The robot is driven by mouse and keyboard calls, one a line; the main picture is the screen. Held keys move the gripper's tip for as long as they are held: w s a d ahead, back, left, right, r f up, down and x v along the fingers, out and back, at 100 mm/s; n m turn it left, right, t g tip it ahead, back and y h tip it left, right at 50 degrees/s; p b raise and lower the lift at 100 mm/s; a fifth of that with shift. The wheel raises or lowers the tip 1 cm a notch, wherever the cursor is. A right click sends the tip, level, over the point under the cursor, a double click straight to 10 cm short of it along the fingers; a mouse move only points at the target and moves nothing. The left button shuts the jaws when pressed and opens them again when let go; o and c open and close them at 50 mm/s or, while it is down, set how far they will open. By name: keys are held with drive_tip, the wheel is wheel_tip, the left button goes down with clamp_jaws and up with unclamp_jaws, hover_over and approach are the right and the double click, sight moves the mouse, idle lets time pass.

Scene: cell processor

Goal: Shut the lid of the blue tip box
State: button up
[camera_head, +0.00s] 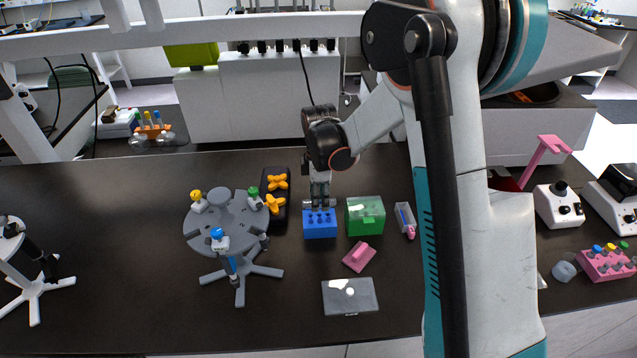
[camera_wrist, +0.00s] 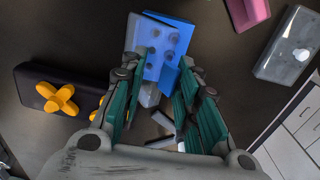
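The blue tip box (camera_head: 320,231) stands on the dark bench in the middle of the head view. My gripper (camera_head: 320,203) points down at the box's back edge. In the wrist view my gripper (camera_wrist: 158,65) has its fingers spread apart. Whether a fingertip touches the box cannot be told.
A green box (camera_head: 366,222) stands close at right, with a pink block (camera_head: 359,257) and a grey box (camera_head: 350,297) in front. A black rack with orange knobs (camera_head: 277,205) and a round grey stand (camera_head: 225,222) are at left.

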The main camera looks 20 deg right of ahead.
drive_tip(key=shift+r, duration=0.1)
drive_tip(key=r+p, duration=0.1)
drive_tip(key=s+r, duration=0.1)
drive_tip(key=r, duration=0.1)
drive_tip(key=s+r+p, duration=0.1)
drive_tip(key=shift+a+r+p, duration=0.2)
drive_tip(key=shift+r+p, duration=0.1)
drive_tip(key=shift+r, duration=0.1)
idle(1.0)
drive_tip(key=s+r+m+t+b, duration=0.2)
drive_tip(key=s+r+m+b, duration=0.2)
drive_tip(key=s+r+b, duration=0.1)
drive_tip(key=s+d+f+m+t+b, duration=0.1)
drive_tip(key=s+m+t+b, duration=0.4)
drive_tip(key=s+m+b, duration=0.5)
drive_tip(key=s+f+m, duration=0.1)
drive_tip(key=s, duration=0.7)
drive_tip(key=shift+s+d+m, duration=0.25)
drive_tip(key=shift+s+m, duration=0.05)
drive_tip(key=shift+m, duration=0.1)
